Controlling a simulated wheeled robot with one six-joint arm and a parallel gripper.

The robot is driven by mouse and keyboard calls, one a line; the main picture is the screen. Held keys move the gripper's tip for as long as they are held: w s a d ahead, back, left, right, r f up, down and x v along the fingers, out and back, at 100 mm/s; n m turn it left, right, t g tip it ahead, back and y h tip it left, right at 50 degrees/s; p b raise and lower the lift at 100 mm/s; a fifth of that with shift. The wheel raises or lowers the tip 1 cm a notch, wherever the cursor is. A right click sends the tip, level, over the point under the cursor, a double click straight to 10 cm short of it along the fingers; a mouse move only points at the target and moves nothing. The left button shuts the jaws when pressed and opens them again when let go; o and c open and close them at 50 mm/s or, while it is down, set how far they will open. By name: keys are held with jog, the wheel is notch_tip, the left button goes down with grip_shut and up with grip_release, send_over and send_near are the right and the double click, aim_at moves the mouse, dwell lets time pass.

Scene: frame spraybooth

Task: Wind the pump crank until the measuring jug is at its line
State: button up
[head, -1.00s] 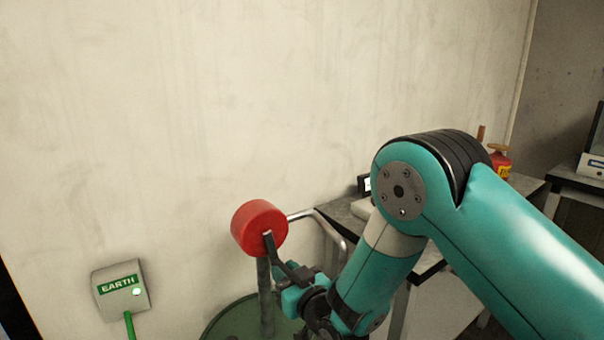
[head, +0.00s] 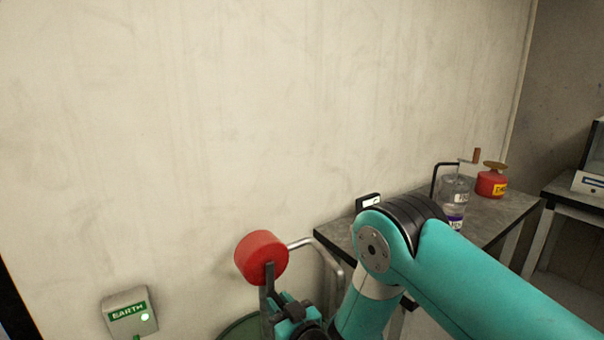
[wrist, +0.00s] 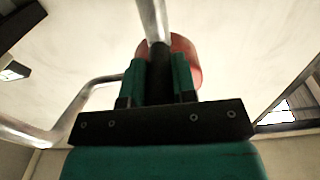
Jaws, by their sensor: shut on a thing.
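The pump has a red round head (head: 261,257) on a drum with a green top (head: 237,328), and a bent metal spout pipe (head: 325,255). Its dark crank arm (head: 268,290) hangs roughly straight down from the head's hub. My gripper (head: 290,318) is at the crank's lower end. In the wrist view my gripper (wrist: 159,85) has its teal fingers closed on the dark crank handle (wrist: 158,72), with the red head behind. I cannot make out a measuring jug with a line; my arm hides part of the bench and floor below the spout.
A bench (head: 515,212) at right carries a clear labelled vessel (head: 454,200), a red can (head: 491,184) and a small dark box with a lit face (head: 369,202). A green-lit EARTH box (head: 129,312) is on the left wall. The wall above the pump is bare.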

jog(key=shift+s+a+r+p, duration=0.15)
jog(key=shift+s+a+p, duration=0.15)
jog(key=shift+p, duration=1.35)
jog(key=shift+s+f, duration=0.15)
jog(key=shift+f, duration=0.25)
jog(key=o, duration=0.6)
jog(key=shift+o, duration=0.2)
jog(key=shift+r, duration=0.1)
jog(key=shift+r, duration=0.15)
jog(key=shift+c, duration=0.2)
jog(key=c, duration=0.6)
